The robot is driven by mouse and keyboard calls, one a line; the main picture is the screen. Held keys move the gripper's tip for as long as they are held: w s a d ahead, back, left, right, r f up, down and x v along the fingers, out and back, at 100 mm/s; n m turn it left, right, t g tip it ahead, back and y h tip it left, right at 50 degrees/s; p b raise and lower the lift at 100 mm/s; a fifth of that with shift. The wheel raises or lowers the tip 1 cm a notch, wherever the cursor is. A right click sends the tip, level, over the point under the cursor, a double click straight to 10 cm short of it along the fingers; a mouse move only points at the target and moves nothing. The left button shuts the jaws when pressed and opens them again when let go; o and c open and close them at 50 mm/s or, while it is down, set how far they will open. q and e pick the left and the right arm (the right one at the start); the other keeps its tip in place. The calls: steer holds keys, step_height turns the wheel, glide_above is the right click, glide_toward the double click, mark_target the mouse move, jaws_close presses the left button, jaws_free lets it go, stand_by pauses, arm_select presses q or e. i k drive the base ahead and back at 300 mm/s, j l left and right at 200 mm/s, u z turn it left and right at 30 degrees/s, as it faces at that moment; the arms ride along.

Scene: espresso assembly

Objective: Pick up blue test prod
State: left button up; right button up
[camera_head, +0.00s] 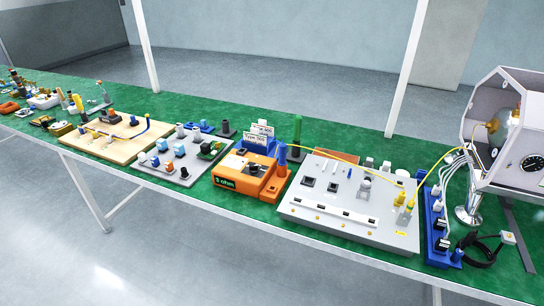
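A blue upright cylinder (282,157), which looks like the blue test prod, stands at the right side of the orange meter (236,182). The meter has a dark display with green lettering that seems to end in "ohm". The lower end of the blue cylinder is hard to make out. Neither of my grippers is in the head view.
A grey panel (340,228) with switches and a yellow cable (440,161) lies to the right. A wooden board (97,145) and a grey board (176,173) lie left. The green tabletop (330,137) is clear at the back.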

mark_target(282, 162)
steer(key=i+j, duration=0.15)
steer(key=j, duration=0.15)
steer(key=i+j+z, duration=0.1)
steer(key=j, duration=0.25)
steer(key=i+j, duration=0.4)
steer(key=j, duration=0.25)
steer(key=i+j+z, duration=0.1)
steer(key=j, duration=0.25)
steer(key=i, duration=0.05)
